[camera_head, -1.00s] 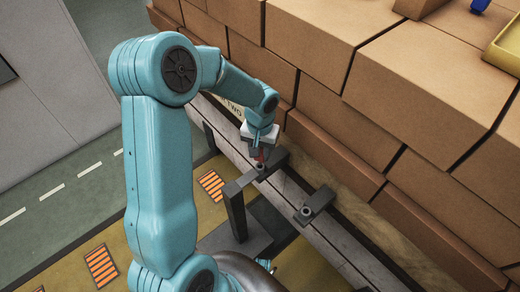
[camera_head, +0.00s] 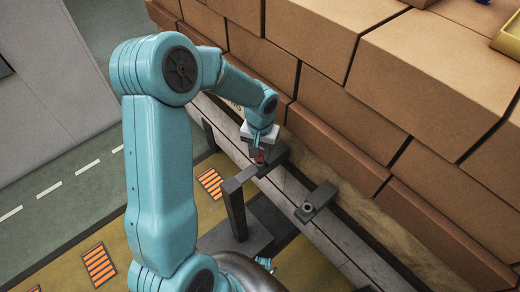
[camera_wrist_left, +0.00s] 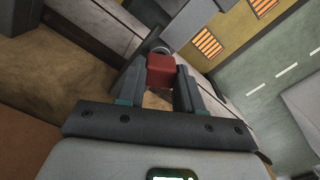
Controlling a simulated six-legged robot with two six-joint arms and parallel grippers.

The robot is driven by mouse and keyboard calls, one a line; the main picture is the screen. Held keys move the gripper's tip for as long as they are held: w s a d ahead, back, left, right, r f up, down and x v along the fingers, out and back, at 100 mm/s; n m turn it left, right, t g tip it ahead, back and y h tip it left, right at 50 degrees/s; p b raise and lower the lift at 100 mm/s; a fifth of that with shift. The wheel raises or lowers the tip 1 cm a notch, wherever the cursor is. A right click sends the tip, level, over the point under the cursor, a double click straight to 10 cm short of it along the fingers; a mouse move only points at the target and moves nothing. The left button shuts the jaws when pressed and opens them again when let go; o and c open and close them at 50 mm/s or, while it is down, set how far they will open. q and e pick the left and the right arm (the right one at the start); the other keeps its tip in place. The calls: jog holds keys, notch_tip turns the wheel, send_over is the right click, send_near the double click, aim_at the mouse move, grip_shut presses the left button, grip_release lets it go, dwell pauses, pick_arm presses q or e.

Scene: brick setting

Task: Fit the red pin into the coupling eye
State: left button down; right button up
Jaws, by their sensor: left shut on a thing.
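The red pin (camera_head: 260,155) is between the fingers of my left gripper (camera_head: 260,150), which is shut on it. In the left wrist view the pin's red block-shaped head (camera_wrist_left: 161,70) sits between the two finger pads. Just beyond it is a grey ring (camera_wrist_left: 162,50), partly hidden by the pin. In the head view the pin is low at a dark grey bracket (camera_head: 277,160) on the beam. I cannot tell how deep the pin sits in the eye. My right gripper is not in view.
A second dark bracket with a round eye (camera_head: 308,206) stands further along the grey beam (camera_head: 340,245). Stacked brown boxes (camera_head: 400,110) rise close behind the beam. A dark upright post (camera_head: 235,210) stands in front. Yellow floor with orange-striped patches (camera_head: 99,264) lies at lower left.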

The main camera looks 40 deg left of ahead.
pick_arm(q)
jog(key=shift+f+b, duration=0.55)
jog(key=shift+f, duration=0.15)
jog(key=shift+c, duration=1.3)
grip_release()
jog(key=shift+r, duration=0.1)
jog(key=shift+r+p, duration=2.2)
jog(key=shift+r, duration=0.9)
jog(key=shift+f, duration=0.1)
